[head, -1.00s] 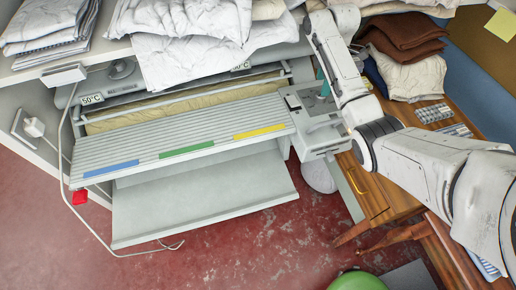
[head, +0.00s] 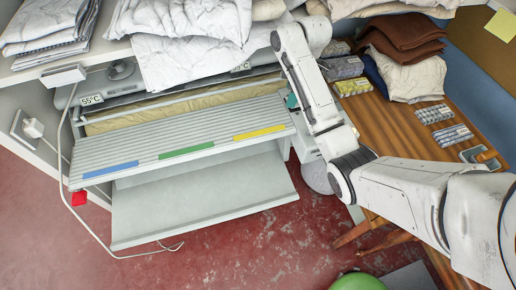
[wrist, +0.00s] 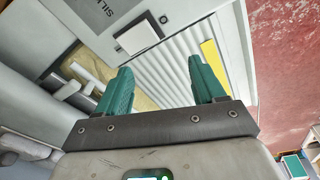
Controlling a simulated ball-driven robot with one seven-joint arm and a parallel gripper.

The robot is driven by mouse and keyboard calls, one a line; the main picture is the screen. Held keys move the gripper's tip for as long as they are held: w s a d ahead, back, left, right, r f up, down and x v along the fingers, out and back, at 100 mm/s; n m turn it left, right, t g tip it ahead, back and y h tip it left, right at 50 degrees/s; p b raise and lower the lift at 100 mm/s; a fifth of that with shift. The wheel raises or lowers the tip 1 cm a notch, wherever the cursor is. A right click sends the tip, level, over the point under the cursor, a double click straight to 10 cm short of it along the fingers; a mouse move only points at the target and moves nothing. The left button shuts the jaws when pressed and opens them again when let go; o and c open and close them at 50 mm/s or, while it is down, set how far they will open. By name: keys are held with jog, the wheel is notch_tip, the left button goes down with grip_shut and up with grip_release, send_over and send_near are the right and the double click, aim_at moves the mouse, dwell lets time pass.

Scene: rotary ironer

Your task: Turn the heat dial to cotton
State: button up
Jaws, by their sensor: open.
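The heat dial is not clearly visible. In the head view my arm hides most of the control box (head: 305,146) at the right end of the ironer. In the wrist view part of a light panel (wrist: 115,22) shows lettering, cut off, that starts "SIL". A raised white square piece (wrist: 138,35) with a dark edge sits on that panel. My gripper (wrist: 160,66) has two green fingers spread apart with nothing between them. They are near the panel and the slatted board; I cannot tell whether they touch anything. In the head view one green finger (head: 292,101) shows beside my arm.
The ironer's slatted feed board (head: 180,145) has blue, green and yellow strips. White linen (head: 190,55) lies above the ironer. A wooden desk (head: 400,125) with folded cloths is at right. A white cable (head: 72,205) hangs at left.

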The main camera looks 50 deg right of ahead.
jog(key=shift+m+t, duration=0.6)
jog(key=shift+m, duration=0.2)
jog(key=a+f, duration=0.1)
jog(key=a, duration=0.2)
jog(key=a+f, duration=0.1)
jog(key=a, duration=0.3)
jog(key=a+f, duration=0.1)
jog(key=a, duration=0.2)
jog(key=shift+w+a+f+b, duration=0.2)
jog(key=shift+f+b, duration=0.1)
jog(key=s+a+f+m+t+b, duration=0.1)
jog(key=s+a+f+m, duration=0.1)
jog(key=a, duration=0.7)
jog(key=shift+s+f+m, duration=0.3)
jog(key=shift+s+f, duration=0.15)
jog(key=shift+s, duration=0.5)
jog(key=shift+a, duration=0.1)
jog(key=s+a+f+m+g+b, duration=0.1)
jog(key=s+a+f+m, duration=0.1)
jog(key=s, duration=0.7)
jog(key=s+a+f+m+g, duration=0.1)
jog(key=s+a+f+m, duration=0.1)
jog(key=s, duration=0.8)
jog(key=shift+s+a+f+g+b, duration=0.25)
jog(key=shift+f+g+b, duration=0.1)
jog(key=shift+f, duration=0.15)
